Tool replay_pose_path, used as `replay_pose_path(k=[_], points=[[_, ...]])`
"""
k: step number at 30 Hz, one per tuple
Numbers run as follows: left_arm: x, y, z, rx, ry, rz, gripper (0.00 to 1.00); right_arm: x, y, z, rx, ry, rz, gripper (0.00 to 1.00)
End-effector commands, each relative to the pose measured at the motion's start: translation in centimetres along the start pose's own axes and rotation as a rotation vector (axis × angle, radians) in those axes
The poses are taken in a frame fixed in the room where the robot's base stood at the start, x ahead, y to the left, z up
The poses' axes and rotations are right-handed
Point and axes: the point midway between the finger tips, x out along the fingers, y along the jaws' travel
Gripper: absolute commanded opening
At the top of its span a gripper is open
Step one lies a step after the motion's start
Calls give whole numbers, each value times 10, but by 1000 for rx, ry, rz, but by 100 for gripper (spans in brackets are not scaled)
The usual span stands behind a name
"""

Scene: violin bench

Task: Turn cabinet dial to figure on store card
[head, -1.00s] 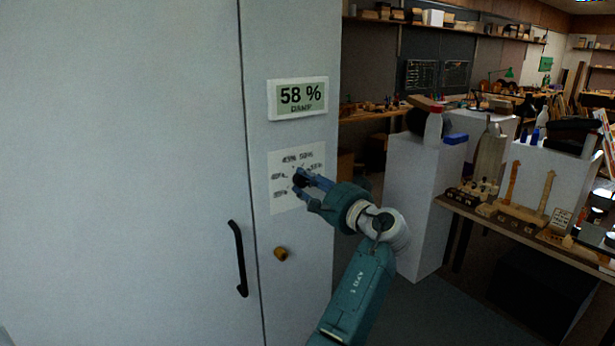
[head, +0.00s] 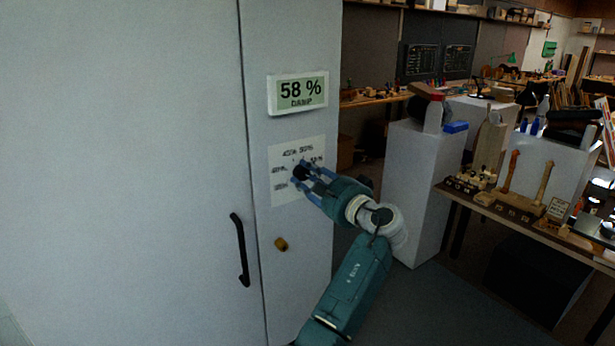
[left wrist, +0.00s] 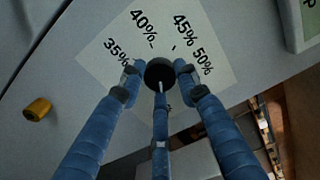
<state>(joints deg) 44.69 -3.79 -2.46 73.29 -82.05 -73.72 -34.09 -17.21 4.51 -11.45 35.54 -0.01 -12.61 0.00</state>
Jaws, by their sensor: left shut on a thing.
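The black dial (head: 299,173) sits on a white scale plate (head: 285,192) on the pale cabinet (head: 150,150). My left gripper (head: 305,174) is shut on the dial, its blue fingers around it; the left wrist view also shows the dial (left wrist: 159,72). There the marks 35%, 40%, 45% and 50% can be read. Fingers hide part of the plate, and I cannot tell which mark the dial points at. The display (head: 298,93) above reads 58 % DAMP. A small card (head: 558,209) stands on the bench at right, its writing too small to read. My right gripper is not in view.
A black door handle (head: 239,250) and a brass knob (head: 281,244) are on the cabinet below the dial. A white pedestal (head: 412,195) and a wooden bench (head: 480,208) with tools stand to the right. Floor shows between cabinet and bench.

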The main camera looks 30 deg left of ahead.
Motion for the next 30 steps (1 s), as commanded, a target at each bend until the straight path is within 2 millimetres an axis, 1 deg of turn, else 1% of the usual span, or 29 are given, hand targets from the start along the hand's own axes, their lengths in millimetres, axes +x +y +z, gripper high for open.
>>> replay_pose_path(k=[1,3,4,6,14,17,20,30], points=[[1,-6,0,-3,2,-12,6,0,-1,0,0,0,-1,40],[1,-6,0,-3,2,-12,6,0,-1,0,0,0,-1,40],[1,-6,0,-3,2,-12,38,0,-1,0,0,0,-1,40],[1,-6,0,-3,2,-11,51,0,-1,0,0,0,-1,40],[0,-2,0,-2,1,-4,51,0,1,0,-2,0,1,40],[-4,-2,-1,-2,2,-3,51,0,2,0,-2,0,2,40],[-17,-1,-2,-1,4,-3,51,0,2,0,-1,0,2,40],[-87,-1,-2,-2,5,-3,51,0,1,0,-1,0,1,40]])
